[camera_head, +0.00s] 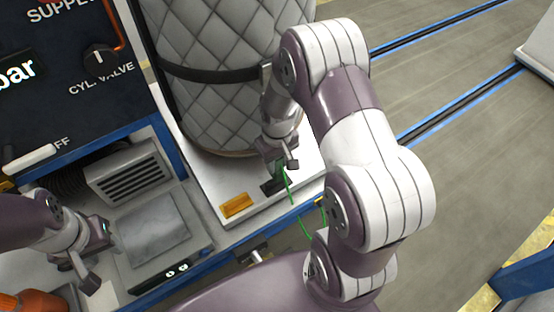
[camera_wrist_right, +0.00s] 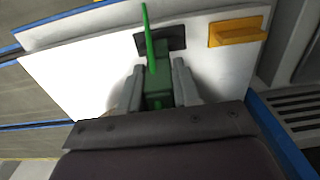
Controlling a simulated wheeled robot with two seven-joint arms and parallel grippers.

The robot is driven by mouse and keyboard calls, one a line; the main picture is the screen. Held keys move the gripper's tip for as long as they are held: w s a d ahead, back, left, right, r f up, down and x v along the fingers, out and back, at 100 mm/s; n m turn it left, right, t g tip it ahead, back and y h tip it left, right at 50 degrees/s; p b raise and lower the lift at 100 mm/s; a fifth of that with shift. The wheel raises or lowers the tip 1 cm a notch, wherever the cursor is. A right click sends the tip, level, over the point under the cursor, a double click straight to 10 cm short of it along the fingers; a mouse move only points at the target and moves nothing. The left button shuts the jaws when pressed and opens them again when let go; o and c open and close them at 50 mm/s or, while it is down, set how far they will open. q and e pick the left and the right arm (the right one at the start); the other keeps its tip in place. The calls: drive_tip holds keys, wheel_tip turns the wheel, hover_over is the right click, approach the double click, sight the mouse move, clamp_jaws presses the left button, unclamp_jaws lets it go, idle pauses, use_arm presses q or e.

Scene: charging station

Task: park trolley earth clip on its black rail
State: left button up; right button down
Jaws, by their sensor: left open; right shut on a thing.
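The green earth clip (camera_wrist_right: 158,88) is between the fingers of my right gripper (camera_wrist_right: 160,85), which is shut on it. A green cable (camera_head: 305,224) runs from the clip over the trolley's front edge. The black rail (camera_wrist_right: 160,39) is a short dark piece on the white trolley deck; the clip is at it in the right wrist view. In the head view the rail (camera_head: 270,187) is partly hidden by the clip and gripper. I cannot tell whether clip and rail touch. My left gripper (camera_head: 108,238) is open and empty at the lower left.
A quilted cylinder (camera_head: 215,100) with a black strap stands on the deck behind the gripper. An orange block (camera_head: 237,205) sits left of the rail. A scale-like unit (camera_head: 153,235) and a vented box (camera_head: 130,176) are at the left, beneath a dark valve panel (camera_head: 60,85).

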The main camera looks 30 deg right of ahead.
sight(277, 170)
drive_tip(key=shift+f+b, duration=1.2)
drive_tip(key=shift+f, duration=0.85)
drive_tip(key=c, duration=0.7)
unclamp_jaws()
wheel_tip(277, 170, up, 13)
drive_tip(key=shift+f+b, duration=0.15)
drive_tip(key=shift+b, duration=0.35)
